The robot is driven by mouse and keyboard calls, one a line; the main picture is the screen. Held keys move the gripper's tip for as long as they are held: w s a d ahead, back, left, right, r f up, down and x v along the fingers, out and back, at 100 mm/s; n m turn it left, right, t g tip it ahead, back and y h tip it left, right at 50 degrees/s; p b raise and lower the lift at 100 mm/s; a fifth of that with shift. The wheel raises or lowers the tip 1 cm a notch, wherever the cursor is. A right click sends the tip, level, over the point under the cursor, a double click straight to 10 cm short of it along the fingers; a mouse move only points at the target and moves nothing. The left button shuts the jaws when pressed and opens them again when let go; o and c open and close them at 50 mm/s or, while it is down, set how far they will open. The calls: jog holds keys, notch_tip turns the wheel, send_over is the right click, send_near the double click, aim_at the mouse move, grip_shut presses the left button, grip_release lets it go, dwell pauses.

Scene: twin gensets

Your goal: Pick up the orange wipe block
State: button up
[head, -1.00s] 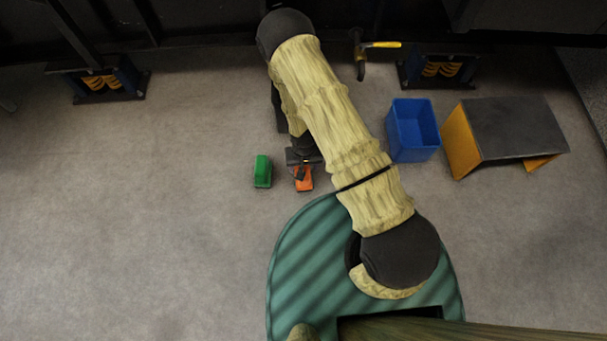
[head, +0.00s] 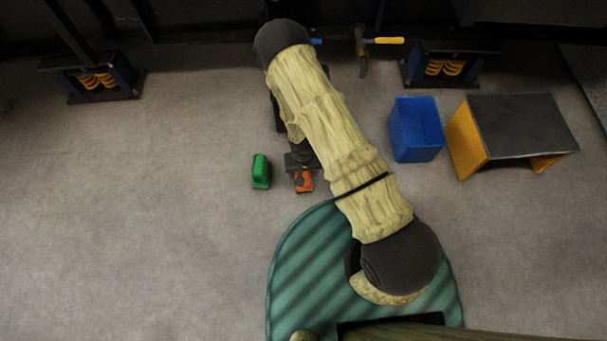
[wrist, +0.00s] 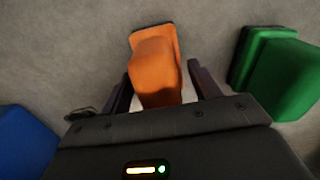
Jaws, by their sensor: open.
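The orange wipe block (head: 304,181) lies on the grey floor just in front of my base in the head view. In the wrist view the orange wipe block (wrist: 154,66) has a raised grip on a dark-edged pad. My gripper (head: 302,172) is down over it, partly hidden by my arm. In the wrist view my gripper (wrist: 158,84) is open, with one finger on each side of the orange block's near part. I cannot tell whether either finger touches it.
A green block (head: 261,171) lies just left of the orange one; it is close right in the wrist view (wrist: 277,75). A blue bin (head: 417,130) and a dark-topped stand with yellow sides (head: 522,127) are to the right. Floor at left is clear.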

jog(key=c, duration=1.1)
jog(key=shift+c, duration=0.2)
jog(key=shift+r, duration=0.15)
notch_tip(320, 180, up, 10)
jog(key=p, duration=0.6)
jog(key=shift+p, duration=0.35)
